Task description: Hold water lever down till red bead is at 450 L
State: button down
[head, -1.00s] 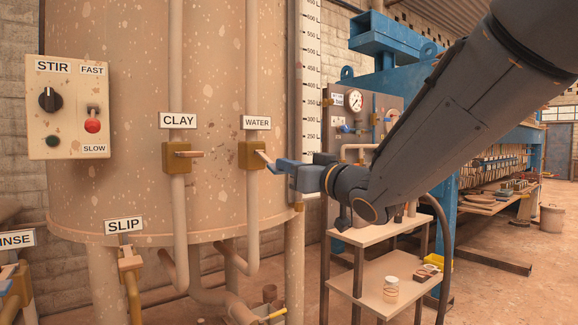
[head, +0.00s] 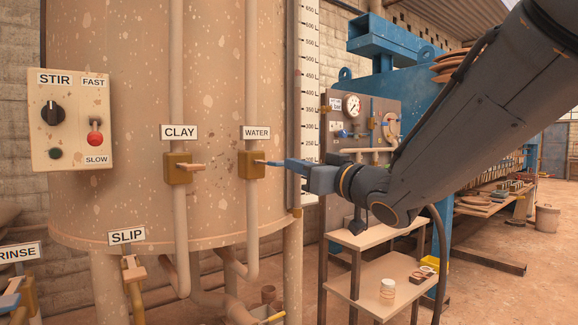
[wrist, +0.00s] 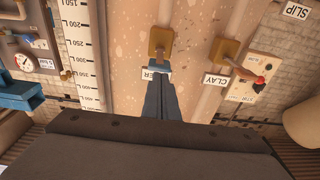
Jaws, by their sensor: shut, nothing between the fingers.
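The water lever (head: 259,162) is a short pale handle on a brass valve block (head: 249,165), under the WATER label (head: 256,132). It points right and looks close to level. My gripper (head: 270,163) is shut and empty, with its blue fingertips at the lever's outer end; I cannot tell whether they touch. In the wrist view my shut fingers (wrist: 162,82) partly cover the WATER label, with the valve block (wrist: 162,40) beyond. The white litre scale (head: 310,90) stands right of the tank. A tiny reddish spot (head: 298,72) beside it, near 450, may be the red bead.
The clay valve (head: 178,168) is close left of the water valve. The stir box (head: 70,120) is farther left, the slip valve (head: 132,270) lower left. A shelf stand (head: 370,285) with jars is below my arm. The blue press (head: 400,60) stands behind.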

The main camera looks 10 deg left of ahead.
jog(key=v, duration=0.7)
jog(key=shift+d+f, duration=0.2)
jog(key=shift+d, duration=0.05)
jog(key=d+f+m+g+h+p, duration=0.35)
jog(key=d+f+m+h, duration=0.35)
jog(key=d+f+h, duration=0.9)
jog(key=s+d+f+m+g+y+p, duration=0.1)
jog(key=s+d+f+g, duration=0.2)
jog(key=s+f+g, duration=0.2)
jog(key=s+d+f+m+g+y+p, duration=0.1)
jog(key=s+d+f+g, duration=0.3)
jog(key=s+f, duration=0.7)
jog(key=s+g+p, duration=0.1)
jog(key=s, duration=0.5)
jog(key=shift+s+d+m, duration=0.2)
jog(key=shift+s+m, duration=0.05)
jog(key=shift+m, duration=0.05)
